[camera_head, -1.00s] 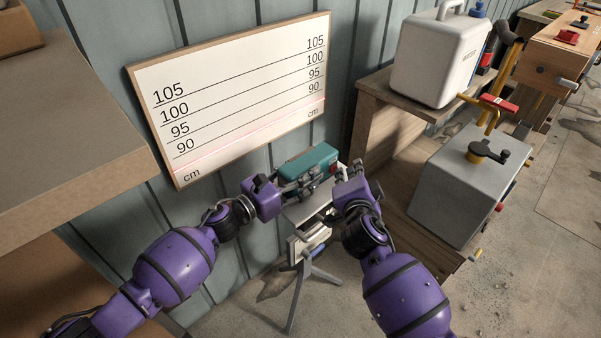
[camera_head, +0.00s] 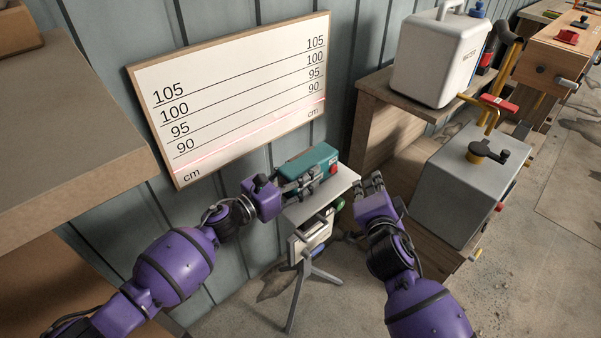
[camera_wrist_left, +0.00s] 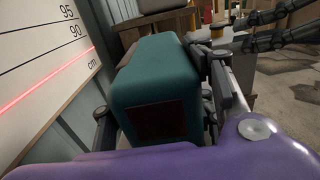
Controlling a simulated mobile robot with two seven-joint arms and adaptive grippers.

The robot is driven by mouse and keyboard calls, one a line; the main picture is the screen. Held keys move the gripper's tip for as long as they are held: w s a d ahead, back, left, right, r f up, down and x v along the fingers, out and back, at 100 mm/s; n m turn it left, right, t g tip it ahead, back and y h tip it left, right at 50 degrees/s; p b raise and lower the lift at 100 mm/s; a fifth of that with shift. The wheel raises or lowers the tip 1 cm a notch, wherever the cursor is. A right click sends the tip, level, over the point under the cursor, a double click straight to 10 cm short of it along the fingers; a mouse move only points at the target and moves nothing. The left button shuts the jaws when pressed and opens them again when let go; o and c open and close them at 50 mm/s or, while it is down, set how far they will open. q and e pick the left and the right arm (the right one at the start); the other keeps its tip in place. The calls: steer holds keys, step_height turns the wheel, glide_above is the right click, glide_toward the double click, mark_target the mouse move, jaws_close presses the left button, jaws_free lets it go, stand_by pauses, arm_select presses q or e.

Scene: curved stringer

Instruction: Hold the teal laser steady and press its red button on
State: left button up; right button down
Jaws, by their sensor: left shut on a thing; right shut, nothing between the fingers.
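The teal laser (camera_head: 309,161) sits on a small tripod platform (camera_head: 337,188) below the scale board. Its red button (camera_head: 333,169) shows on its right end. My left gripper (camera_head: 297,181) is shut on the laser; in the left wrist view the laser (camera_wrist_left: 160,85) lies between the two fingers. My right gripper (camera_head: 374,183) is shut and empty, to the right of the platform, with a gap to the red button. A red laser line (camera_wrist_left: 45,82) crosses the board (camera_head: 235,90) below the 90 mark.
A wooden shelf corner (camera_head: 80,130) juts in at left. At right, a wooden bench holds a white water container (camera_head: 435,60), with a grey box (camera_head: 465,185) in front. The tripod's leg (camera_head: 296,295) stands on the concrete floor.

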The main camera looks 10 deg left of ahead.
mark_target(286, 182)
arm_select(q)
steer(key=o, duration=2.2)
steer(key=shift+s+a, duration=0.1)
steer(key=shift+v, duration=2.4)
steer(key=shift+s+a+f, duration=0.1)
steer(key=shift+s+a, duration=0.25)
steer(key=shift+s, duration=0.05)
steer(key=v, duration=1.1)
